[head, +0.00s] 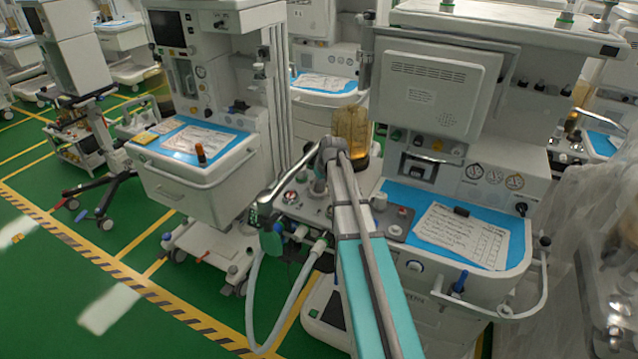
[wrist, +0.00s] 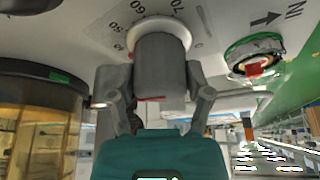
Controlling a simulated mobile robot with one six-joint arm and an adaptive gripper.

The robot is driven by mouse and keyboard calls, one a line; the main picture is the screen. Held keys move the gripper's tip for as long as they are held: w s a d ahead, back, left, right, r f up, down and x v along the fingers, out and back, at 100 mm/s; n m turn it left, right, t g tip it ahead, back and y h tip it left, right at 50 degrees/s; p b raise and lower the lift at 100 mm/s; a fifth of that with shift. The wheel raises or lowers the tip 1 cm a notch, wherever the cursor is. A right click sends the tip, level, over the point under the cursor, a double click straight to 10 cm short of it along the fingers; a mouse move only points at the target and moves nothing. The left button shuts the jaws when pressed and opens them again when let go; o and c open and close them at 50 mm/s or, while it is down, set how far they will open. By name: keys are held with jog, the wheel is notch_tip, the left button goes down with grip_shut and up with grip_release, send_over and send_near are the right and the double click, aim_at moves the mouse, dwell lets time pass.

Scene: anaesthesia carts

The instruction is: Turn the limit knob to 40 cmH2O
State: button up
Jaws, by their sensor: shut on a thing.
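The limit knob (wrist: 162,62) is a grey cylinder on a white collar, seen close up in the wrist view. A small red mark shows low on the knob, between the fingers. The knob's pointer setting cannot be read.
An amber canister (head: 350,125) stands close by the arm's end; it also fills the left of the wrist view (wrist: 38,130). A green-ringed port (wrist: 256,60) lies right of the knob. A hose (head: 286,315) hangs below. A blue-matted worktop (head: 400,195) is at right.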

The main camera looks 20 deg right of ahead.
jog(key=shift+m+h, duration=0.3)
jog(key=shift+m, duration=0.5)
jog(key=o, duration=1.1)
jog(key=shift+o, duration=0.2)
jog(key=shift+n, duration=0.5)
